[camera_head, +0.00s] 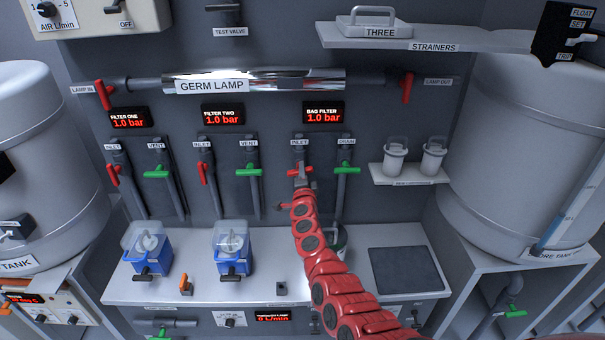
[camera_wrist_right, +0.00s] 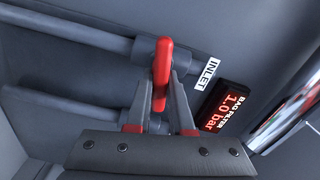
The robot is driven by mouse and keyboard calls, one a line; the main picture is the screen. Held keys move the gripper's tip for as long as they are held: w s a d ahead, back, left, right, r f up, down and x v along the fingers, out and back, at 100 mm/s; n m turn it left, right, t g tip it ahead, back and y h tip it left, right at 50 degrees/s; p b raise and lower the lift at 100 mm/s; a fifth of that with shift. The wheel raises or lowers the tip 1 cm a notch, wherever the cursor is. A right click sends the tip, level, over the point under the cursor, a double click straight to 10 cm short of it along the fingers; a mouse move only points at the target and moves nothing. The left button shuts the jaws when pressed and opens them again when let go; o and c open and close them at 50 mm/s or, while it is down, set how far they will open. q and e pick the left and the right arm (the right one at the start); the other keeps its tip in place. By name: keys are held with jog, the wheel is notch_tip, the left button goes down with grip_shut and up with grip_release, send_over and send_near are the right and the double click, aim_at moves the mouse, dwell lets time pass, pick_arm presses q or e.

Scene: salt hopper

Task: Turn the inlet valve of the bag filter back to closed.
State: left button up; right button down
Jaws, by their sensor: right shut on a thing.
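The bag filter's inlet valve has a red handle (camera_head: 300,171) on a grey vertical pipe, below the INLET label and the bag filter display (camera_head: 323,113), which reads 1.0 bar. The handle lies crosswise to its pipe in the head view. In the right wrist view the red handle (camera_wrist_right: 162,65) also stands across the pipe. My right gripper (camera_head: 302,182) is shut on this handle, with one finger on each side; the right wrist view shows the fingers (camera_wrist_right: 162,90) close up. My left gripper is not in view.
The drain valve's green handle (camera_head: 347,168) is close on the right. Filter two's red inlet handle (camera_head: 203,172) and green vent handle (camera_head: 247,171) are on the left. A small shelf (camera_head: 410,178) with two strainers juts out at right. My right arm crosses above the counter (camera_head: 190,290).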

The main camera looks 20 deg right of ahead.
jog(key=shift+f+m, duration=0.2)
jog(key=shift+m, duration=0.6)
jog(key=c, duration=0.8)
grip_release()
jog(key=shift+s+a, duration=0.25)
jog(key=shift+s, duration=0.25)
jog(key=p+v, duration=0.2)
jog(key=v, duration=1.4)
jog(key=shift+s, duration=0.2)
